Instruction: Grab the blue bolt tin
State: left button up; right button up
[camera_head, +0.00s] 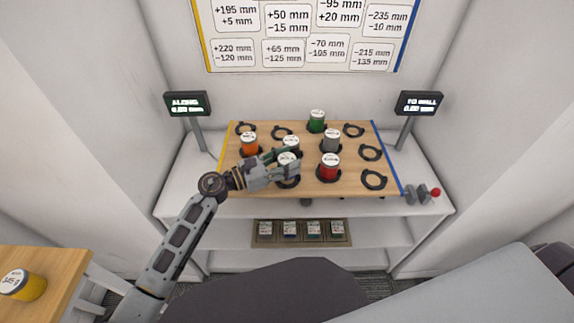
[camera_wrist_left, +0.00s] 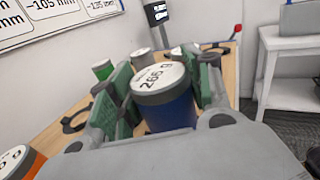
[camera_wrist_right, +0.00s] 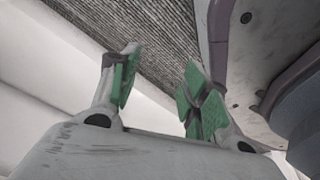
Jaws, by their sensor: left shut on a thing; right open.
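The blue bolt tin (camera_wrist_left: 168,112) has a white lid labelled in grams and fills the space between my left fingers in the left wrist view. In the head view its pale lid (camera_head: 286,157) shows between the fingertips, and the fingers hide most of its body. My left gripper (camera_head: 285,161) reaches over the board from the left and is shut around the tin's sides. I cannot tell whether the tin is clear of the board. My right gripper (camera_wrist_right: 158,88) is open and empty in the right wrist view, with floor and a grey body behind it.
On the wooden board (camera_head: 350,178) stand orange (camera_head: 249,145), green (camera_head: 317,121), grey (camera_head: 330,140) and red (camera_head: 329,166) tins, and a partly hidden one (camera_head: 291,142). Several black rings (camera_head: 374,180) are empty. Two small displays (camera_head: 187,104) flank the board. A yellow tin (camera_head: 22,284) stands on a side table.

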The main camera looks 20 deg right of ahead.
aim_at(287, 158)
pick_arm(q)
notch_tip(287, 158, up, 6)
jog(key=shift+r+p, duration=0.15)
jog(key=shift+p, duration=0.3)
jog(key=shift+r, duration=0.65)
pick_arm(e)
jog(key=shift+s+d+f, duration=0.2)
jog(key=shift+s+d, duration=0.3)
jog(key=shift+s, duration=0.1)
jog(key=shift+s+d+f, duration=0.15)
jog(key=shift+s+d, duration=0.3)
jog(key=shift+s, duration=0.1)
jog(key=shift+w+r, duration=0.15)
jog(key=shift+w, duration=0.1)
